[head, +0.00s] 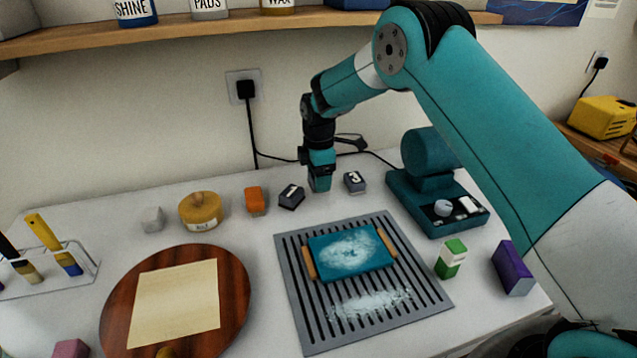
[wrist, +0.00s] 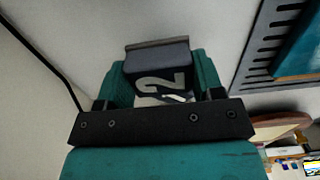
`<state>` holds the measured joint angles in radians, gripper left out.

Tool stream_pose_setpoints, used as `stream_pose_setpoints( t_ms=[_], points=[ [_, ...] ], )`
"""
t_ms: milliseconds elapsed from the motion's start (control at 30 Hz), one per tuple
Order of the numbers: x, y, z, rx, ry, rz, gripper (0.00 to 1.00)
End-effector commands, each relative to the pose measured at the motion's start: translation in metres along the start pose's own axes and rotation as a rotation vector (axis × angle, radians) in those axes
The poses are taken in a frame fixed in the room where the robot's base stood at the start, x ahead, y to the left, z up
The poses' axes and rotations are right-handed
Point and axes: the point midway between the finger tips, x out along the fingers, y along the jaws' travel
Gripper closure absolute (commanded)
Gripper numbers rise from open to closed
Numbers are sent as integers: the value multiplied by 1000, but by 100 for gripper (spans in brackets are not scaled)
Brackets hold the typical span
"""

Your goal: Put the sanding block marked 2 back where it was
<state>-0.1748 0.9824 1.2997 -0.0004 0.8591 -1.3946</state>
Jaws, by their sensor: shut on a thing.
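My gripper (head: 320,182) points straight down at the back of the table, between two dark grey blocks. It is shut on the sanding block marked 2 (wrist: 158,72), whose white numeral shows between the teal fingers in the wrist view. In the head view the fingers hide the block. The block marked 1 (head: 291,197) is just left of my gripper, and the block marked 3 (head: 354,182) is just right of it. My fingertips are at or just above the tabletop; I cannot tell whether the block touches it.
An orange block (head: 256,201) and a yellow tin (head: 200,211) stand farther left. In front lies a grey slotted rack (head: 420,296) with a dusty teal tray (head: 350,250). A teal machine (head: 437,205) stands at right. A black cable (head: 253,135) runs behind my gripper.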

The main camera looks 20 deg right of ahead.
Motion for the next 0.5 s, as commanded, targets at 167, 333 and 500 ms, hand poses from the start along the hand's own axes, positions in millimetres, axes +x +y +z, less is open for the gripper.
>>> stream_pose_setpoints(
  t_ms=[167, 333, 500],
  points=[
    [25, 0, -1, -1, 0, -2, 61],
    [29, 0, -1, -1, 0, 1, 61],
    [32, 0, -1, -1, 0, 0, 61]
  ],
)
